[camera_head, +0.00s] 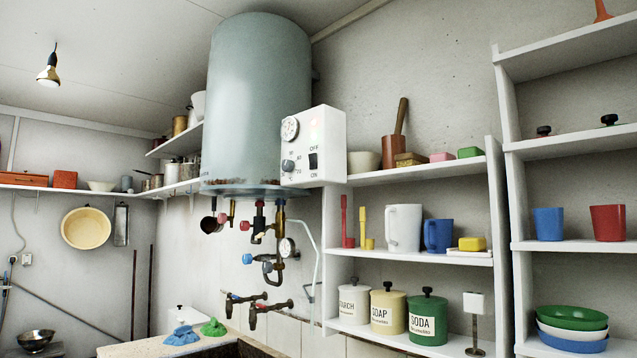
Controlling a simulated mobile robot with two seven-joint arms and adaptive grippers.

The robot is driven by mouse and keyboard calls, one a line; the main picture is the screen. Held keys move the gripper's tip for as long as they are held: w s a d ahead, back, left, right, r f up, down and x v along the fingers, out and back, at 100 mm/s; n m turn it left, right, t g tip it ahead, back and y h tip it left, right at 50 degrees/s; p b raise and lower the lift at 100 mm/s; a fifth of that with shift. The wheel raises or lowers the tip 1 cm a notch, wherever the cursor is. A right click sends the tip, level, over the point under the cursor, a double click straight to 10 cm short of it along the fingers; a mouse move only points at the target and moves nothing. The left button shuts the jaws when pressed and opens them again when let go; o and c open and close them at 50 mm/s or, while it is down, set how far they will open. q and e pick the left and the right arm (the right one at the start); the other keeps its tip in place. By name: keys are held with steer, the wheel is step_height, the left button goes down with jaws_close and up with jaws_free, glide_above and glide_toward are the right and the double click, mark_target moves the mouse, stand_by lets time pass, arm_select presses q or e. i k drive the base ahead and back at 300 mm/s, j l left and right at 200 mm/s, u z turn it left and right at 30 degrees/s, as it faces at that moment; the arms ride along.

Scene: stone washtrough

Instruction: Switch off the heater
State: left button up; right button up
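The heater (259,95) is a large grey-blue cylinder high on the wall, left of centre, with rust along its lower edge. A white control box (327,140) is on its right side. The box carries a round gauge (290,129), a temperature knob (288,165) and a black rocker switch (313,160). OFF is printed above the switch and ON below it. A faint reddish glow shows near the top of the box. The switch is too small to tell which way it is pressed. Neither of my grippers is in view.
Pipes and valves with a pressure gauge (288,248) hang under the heater, above a stone trough (245,348). White shelves (412,172) with mugs and canisters stand right of the box. The space before the box looks clear.

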mark_target(313, 162)
steer(key=i+j, duration=0.15)
steer(key=i+j+u, duration=0.3)
steer(key=i+j, duration=0.15)
steer(key=i+j+u, duration=0.3)
steer(key=i+j, duration=0.25)
